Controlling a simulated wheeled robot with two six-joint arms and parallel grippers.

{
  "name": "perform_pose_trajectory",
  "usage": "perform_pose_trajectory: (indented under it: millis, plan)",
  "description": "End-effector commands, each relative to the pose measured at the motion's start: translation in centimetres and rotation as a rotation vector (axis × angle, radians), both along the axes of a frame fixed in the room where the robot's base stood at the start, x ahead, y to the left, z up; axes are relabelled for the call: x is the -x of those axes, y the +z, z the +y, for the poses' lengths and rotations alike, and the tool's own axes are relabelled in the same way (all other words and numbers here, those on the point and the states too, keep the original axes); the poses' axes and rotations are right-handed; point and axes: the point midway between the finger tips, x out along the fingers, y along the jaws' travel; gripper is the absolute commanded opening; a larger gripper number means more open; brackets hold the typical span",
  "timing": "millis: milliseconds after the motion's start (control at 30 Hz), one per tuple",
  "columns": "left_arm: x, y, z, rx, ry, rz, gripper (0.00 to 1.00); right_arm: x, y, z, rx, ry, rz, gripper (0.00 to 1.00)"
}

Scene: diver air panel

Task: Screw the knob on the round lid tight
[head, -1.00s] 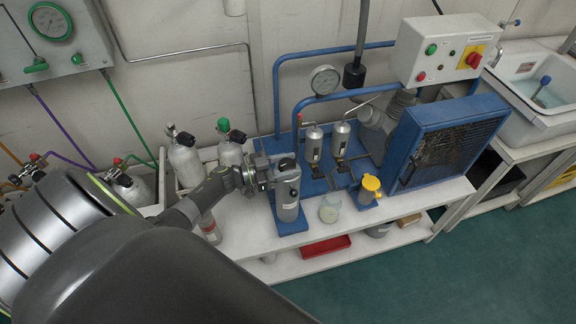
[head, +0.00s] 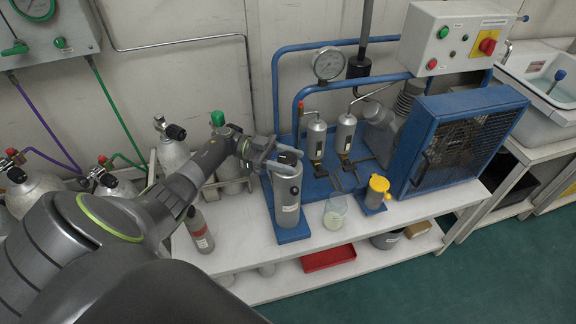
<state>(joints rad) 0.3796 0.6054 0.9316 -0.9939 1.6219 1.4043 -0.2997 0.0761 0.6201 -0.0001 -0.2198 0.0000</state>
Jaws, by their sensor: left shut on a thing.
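A grey cylindrical canister (head: 287,196) with a white label stands upright on a blue base plate at the front left of the compressor unit. My right gripper is not in view.
Grey gas cylinders (head: 172,153) stand left of the canister, near my arm. A glass beaker (head: 335,212) and a yellow-topped cup (head: 378,192) stand to its right. Two silver filter bottles (head: 316,140) and a gauge (head: 328,64) are behind. The white bench (head: 240,255) has some free surface in front.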

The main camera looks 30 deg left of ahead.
Motion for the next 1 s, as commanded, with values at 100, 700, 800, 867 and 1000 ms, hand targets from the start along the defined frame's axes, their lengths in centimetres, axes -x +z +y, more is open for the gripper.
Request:
perform_pose_trajectory:
  millis: [100, 700, 800, 867, 1000]
  plan:
    - [-0.08, -0.02, -0.08, 0.001, -0.015, -0.001, 0.23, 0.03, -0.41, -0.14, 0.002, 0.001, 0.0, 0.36]
    - [-0.01, 0.04, -0.05, 0.0, -0.02, 0.001, 0.68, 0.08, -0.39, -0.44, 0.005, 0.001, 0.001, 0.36]
    - [0.0, 0.03, -0.03, 0.0, -0.02, 0.001, 0.68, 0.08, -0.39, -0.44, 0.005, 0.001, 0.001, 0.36]
    - [0.01, 0.02, -0.02, 0.0, -0.02, 0.001, 0.68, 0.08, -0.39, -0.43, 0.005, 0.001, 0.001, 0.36]
    - [0.05, -0.06, 0.18, -0.001, -0.019, 0.002, 0.68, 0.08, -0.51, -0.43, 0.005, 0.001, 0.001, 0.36]
